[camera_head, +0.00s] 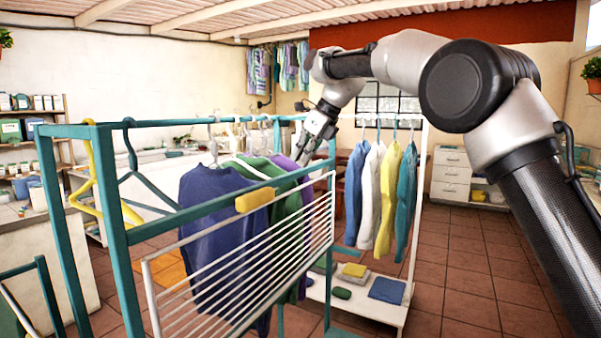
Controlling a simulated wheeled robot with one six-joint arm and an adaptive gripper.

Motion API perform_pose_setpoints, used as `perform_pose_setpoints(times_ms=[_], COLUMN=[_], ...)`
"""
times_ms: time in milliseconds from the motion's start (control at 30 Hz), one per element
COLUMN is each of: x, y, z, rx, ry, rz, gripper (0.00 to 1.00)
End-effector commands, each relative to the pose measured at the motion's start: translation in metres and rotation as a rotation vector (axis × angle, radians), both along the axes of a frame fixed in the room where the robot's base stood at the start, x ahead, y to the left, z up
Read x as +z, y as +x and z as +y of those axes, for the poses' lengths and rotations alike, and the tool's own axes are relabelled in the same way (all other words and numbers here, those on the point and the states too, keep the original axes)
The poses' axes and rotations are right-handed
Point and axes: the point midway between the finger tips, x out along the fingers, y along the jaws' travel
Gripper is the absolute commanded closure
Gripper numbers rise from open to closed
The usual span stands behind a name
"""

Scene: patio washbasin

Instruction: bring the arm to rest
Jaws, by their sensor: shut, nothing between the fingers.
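My gripper (308,153) is at the end of my arm, which reaches in from the right and bends down at the wrist. The gripper is shut with nothing seen in it. It points down near the far end of a teal clothes rack (210,207), above or beside the hanging clothes. I cannot tell from this view whether it touches the rack or a garment. A blue sweater (215,230), a green garment (262,175) and a purple one (284,162) hang on the rack, partly behind its bars.
Empty teal (150,183) and yellow (91,175) hangers hang at the rack's near end. A white wire panel (250,270) is on its front. A white rack (421,180) with several garments stands behind. White drawers (451,175) stand at the back. The tiled floor (465,270) at right is clear.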

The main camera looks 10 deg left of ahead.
Motion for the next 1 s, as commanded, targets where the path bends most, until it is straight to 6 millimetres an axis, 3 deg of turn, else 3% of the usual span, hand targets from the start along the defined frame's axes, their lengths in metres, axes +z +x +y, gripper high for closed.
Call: perform_pose_setpoints(times_ms=[167, 300, 367, 433, 567, 767, 1000], x=[0.007, 0.008, -0.005, -0.032, -0.066, -0.088, -0.097], y=[0.000, 0.004, 0.004, 0.001, -0.017, -0.064, -0.151], z=[-0.001, -0.001, -0.004, -0.011, -0.036, -0.122, -0.250], rx=[0.063, 0.273, 0.400, 0.562, 0.871, 1.329, 1.771], ry=[-0.015, -0.068, -0.116, -0.182, -0.295, -0.443, -0.569], rz=[-0.037, -0.176, -0.236, -0.287, -0.378, -0.505, -0.601], gripper=[1.00, 1.00, 1.00, 1.00, 1.00, 1.00, 1.00])
